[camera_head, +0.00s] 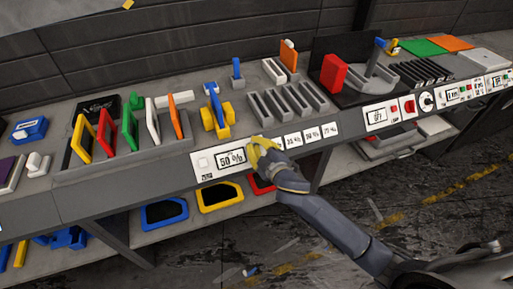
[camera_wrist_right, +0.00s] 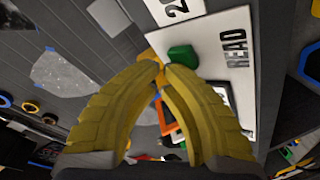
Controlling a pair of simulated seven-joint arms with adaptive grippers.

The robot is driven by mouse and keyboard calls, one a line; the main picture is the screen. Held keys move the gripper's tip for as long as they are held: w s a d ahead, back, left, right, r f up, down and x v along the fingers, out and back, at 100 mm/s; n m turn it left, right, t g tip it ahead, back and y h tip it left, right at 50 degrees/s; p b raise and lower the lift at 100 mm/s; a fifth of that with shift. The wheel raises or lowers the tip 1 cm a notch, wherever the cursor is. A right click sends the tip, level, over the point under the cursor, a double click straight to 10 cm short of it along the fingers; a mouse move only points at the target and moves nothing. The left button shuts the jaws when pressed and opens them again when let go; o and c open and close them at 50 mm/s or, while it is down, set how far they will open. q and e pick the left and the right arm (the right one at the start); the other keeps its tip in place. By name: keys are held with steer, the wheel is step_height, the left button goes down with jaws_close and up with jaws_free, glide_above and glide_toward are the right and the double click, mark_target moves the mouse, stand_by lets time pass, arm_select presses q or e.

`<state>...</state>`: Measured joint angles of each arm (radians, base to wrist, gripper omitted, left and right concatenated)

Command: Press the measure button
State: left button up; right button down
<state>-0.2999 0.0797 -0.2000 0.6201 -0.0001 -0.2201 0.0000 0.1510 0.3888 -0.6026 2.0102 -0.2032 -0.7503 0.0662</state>
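A white meter panel (camera_head: 212,169) on the bench front carries a display reading about 50 % (camera_head: 231,157). My right gripper (camera_head: 258,147), with yellow fingers, is at the panel's right end and covers that part in the head view. In the right wrist view a green button (camera_wrist_right: 183,56) sits on the white panel beside black lettering that looks like "READ". My left gripper is not in view.
Coloured film frames (camera_head: 131,128) stand in a grey rack behind the panel. A yellow and blue tool (camera_head: 216,115) stands close behind the display. White percentage labels (camera_head: 311,135) run along the bench edge to the right. Framed samples (camera_head: 220,195) lie on the shelf below.

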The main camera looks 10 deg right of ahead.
steer(key=shift+s, duration=0.1)
stand_by(0.6)
steer(key=shift+s+d+r, duration=0.1)
steer(key=shift+s+r, duration=0.35)
steer(key=shift+r, duration=0.1)
steer(key=shift+s+d+r, duration=0.15)
steer(key=shift+s+r, duration=0.75)
steer(key=shift+s+d+r, duration=0.15)
steer(key=shift+s+r, duration=0.7)
